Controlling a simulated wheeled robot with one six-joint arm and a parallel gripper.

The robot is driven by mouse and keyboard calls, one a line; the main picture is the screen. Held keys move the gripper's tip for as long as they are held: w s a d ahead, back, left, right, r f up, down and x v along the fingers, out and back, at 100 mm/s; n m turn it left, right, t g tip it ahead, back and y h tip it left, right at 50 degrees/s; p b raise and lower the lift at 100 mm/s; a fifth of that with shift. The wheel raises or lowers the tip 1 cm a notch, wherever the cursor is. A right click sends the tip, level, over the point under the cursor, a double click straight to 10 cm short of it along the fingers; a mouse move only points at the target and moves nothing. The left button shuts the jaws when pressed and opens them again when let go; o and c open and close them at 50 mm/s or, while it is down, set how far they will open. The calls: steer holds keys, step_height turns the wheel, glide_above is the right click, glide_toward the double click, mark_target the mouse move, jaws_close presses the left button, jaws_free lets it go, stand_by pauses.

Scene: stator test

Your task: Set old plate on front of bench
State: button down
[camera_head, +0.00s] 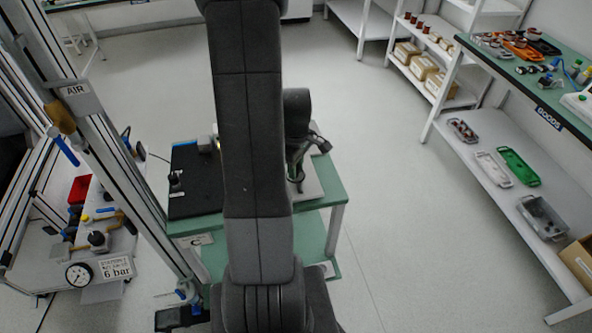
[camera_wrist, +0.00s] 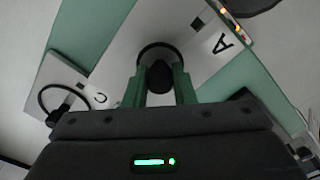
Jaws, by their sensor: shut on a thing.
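I cannot tell whether the plate touches the bench. In the head view, a pale plate edge (camera_head: 312,184) shows at the right part of the green bench (camera_head: 330,205). My arm hides the middle of the bench, and my fingertips are not clear there.
A black mat (camera_head: 193,185) covers the bench's left part. An air post (camera_head: 110,150) stands close to its left, with a pressure gauge (camera_head: 79,275). A goods shelf (camera_head: 480,150) with several trays stands at the right. The floor between is clear.

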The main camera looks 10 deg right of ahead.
steer(key=shift+f, duration=0.9)
steer(key=shift+f, duration=0.2)
steer(key=c, duration=1.2)
jaws_free()
steer(key=shift+r, duration=0.1)
step_height(320, 180, up, 12)
steer(key=shift+r, duration=0.15)
